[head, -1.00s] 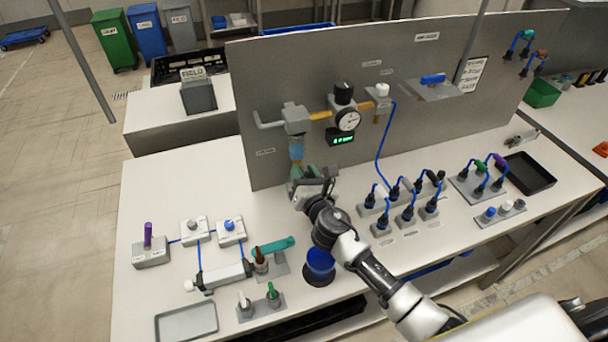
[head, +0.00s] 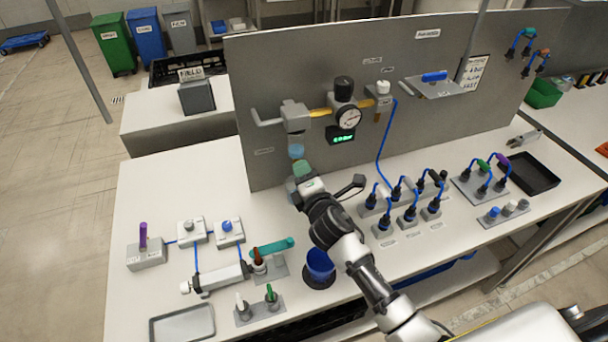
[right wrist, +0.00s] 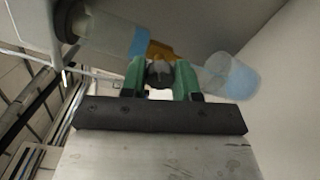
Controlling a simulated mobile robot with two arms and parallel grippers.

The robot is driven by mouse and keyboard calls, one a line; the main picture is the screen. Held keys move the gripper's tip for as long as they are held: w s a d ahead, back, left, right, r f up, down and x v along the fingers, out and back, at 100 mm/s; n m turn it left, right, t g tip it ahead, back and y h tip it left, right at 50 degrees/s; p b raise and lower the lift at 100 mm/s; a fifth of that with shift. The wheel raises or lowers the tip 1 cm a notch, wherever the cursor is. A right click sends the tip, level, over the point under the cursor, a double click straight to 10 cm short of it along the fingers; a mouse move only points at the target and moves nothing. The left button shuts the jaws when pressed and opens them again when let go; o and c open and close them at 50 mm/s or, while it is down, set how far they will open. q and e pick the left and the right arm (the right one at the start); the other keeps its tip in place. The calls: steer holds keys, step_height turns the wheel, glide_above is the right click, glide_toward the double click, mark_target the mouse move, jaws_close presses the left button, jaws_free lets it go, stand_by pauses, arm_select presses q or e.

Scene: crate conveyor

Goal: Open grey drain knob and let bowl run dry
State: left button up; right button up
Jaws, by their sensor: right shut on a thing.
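My right gripper (head: 301,168) is under the clear bowl (head: 296,151) that hangs from the grey filter body (head: 295,118) on the upright panel. In the right wrist view, its green fingertips (right wrist: 160,80) are shut on the dark grey drain knob (right wrist: 160,72). In the head view the gripper hides the knob. A clear cylinder (right wrist: 108,32) with a blue band at its end shows at upper left in the wrist view. Another clear cup-like part (right wrist: 230,77) with blue in it shows to the right. The left gripper is not in view.
A regulator with a round gauge (head: 349,118) and green digital display (head: 342,137) stands right of the bowl. A blue cup (head: 319,265) sits below my arm.

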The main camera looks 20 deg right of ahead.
steer(key=m, duration=0.5)
steer(key=shift+f, duration=0.1)
steer(key=shift+m, duration=0.3)
stand_by(0.4)
steer(key=o, duration=0.9)
steer(key=shift+s, duration=0.1)
steer(key=shift+s+d+b, duration=0.2)
steer(key=shift+s+b, duration=0.95)
steer(key=shift+s, duration=4.2)
